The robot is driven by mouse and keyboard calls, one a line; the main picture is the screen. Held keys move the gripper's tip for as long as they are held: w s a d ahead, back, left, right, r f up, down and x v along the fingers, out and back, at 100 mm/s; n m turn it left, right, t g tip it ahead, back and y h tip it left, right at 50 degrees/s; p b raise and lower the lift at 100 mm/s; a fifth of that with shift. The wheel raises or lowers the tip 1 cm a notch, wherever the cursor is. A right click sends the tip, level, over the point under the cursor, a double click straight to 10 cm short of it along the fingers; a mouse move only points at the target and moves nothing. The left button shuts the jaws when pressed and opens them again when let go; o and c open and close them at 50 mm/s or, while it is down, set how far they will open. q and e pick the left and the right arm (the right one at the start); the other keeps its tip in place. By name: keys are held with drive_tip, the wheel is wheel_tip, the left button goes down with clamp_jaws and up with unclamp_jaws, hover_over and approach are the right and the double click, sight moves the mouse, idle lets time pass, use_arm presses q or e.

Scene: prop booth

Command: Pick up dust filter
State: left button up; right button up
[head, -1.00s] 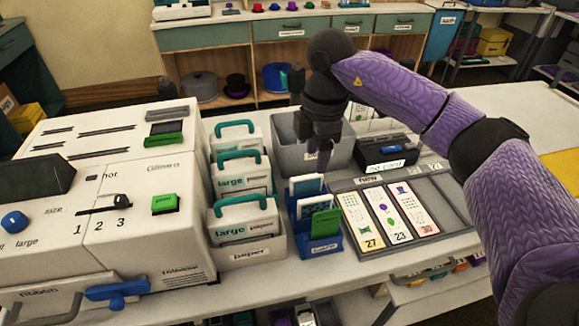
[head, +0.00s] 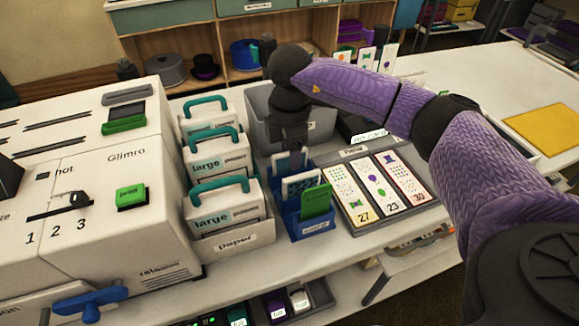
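A blue holder (head: 312,229) stands on the counter with several upright cards or filters in it. A green one (head: 317,202) is at the front and a white one with blue pattern (head: 301,184) is behind it. A pale one (head: 289,160) stands at the back. No label that I can read says which is the dust filter. My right gripper (head: 291,148) points down at the back of the holder, right over the pale piece. Its fingertips are small and dark, so I cannot tell whether they are closed on it. My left gripper is not in view.
A paper bin (head: 232,240) with teal-handled cartridges stands left of the holder, beside a large white machine (head: 130,215). A grey bin (head: 262,130) is behind. A tray (head: 357,228) of numbered cards lies to the right. A yellow sheet (head: 545,125) lies far right.

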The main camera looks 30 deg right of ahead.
clamp_jaws()
use_arm(q)
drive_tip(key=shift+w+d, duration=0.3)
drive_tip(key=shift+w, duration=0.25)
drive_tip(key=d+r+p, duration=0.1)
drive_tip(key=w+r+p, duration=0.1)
drive_tip(key=p, duration=0.1)
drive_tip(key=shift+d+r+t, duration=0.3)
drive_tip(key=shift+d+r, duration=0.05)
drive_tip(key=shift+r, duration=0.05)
use_arm(e)
wheel_tip(320, 180, up, 10)
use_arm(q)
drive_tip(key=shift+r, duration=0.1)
use_arm(e)
drive_tip(key=shift+r, duration=0.15)
